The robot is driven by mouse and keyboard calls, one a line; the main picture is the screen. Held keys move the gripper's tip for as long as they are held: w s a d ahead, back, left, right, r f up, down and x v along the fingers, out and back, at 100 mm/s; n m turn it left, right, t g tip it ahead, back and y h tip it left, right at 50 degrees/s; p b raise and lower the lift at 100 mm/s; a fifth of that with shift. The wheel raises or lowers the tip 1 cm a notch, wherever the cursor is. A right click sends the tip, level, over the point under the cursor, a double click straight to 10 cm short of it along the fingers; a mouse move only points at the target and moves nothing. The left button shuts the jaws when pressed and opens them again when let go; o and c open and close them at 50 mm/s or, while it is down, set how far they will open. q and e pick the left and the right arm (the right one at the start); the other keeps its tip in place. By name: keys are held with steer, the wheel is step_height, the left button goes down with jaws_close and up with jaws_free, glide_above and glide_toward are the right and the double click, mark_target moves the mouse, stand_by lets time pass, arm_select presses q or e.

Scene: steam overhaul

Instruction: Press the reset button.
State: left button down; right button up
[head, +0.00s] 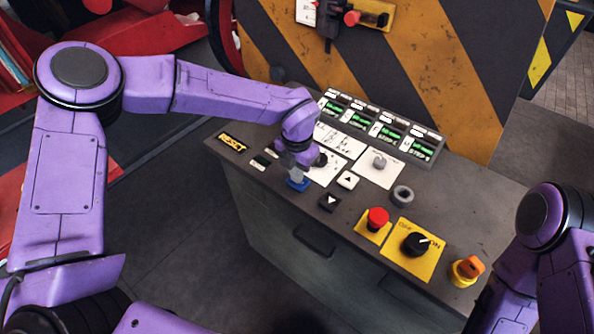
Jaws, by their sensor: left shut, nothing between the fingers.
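A blue button (298,184) sits near the front edge of the grey control console, partly hidden under my left gripper. A yellow plate marked RESET (232,143) lies on the console's left end, apart from the blue button. My left gripper (297,173) is shut and points down just over the blue button. I cannot tell whether its fingertips touch the button. My right gripper is not in view; only part of my right arm shows at the right edge.
The console top (300,215) also carries an up-arrow button (347,180), a down-arrow button (329,202), a red button (377,219), a black knob (415,243) and an orange switch (469,267). A green-lit display panel (378,130) stands behind. A striped wall (380,60) rises at the back.

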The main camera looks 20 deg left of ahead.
arm_select(q)
steer(key=shift+f+b, duration=0.5)
steer(key=shift+f, duration=0.35)
steer(key=shift+s+f, duration=0.15)
steer(key=shift+f, duration=0.2)
steer(key=shift+s+r, duration=0.15)
steer(key=shift+s, duration=0.1)
steer(key=shift+f, duration=0.2)
steer(key=shift+r, duration=0.1)
steer(key=r+p, duration=0.2)
steer(key=w+r+p, duration=0.1)
steer(key=r+p, duration=0.1)
steer(key=shift+d+r, duration=0.1)
steer(key=shift+r, duration=0.15)
step_height(320, 180, up, 11)
steer(key=b, duration=0.2)
steer(key=shift+s+b, duration=0.2)
steer(key=shift+b, duration=0.2)
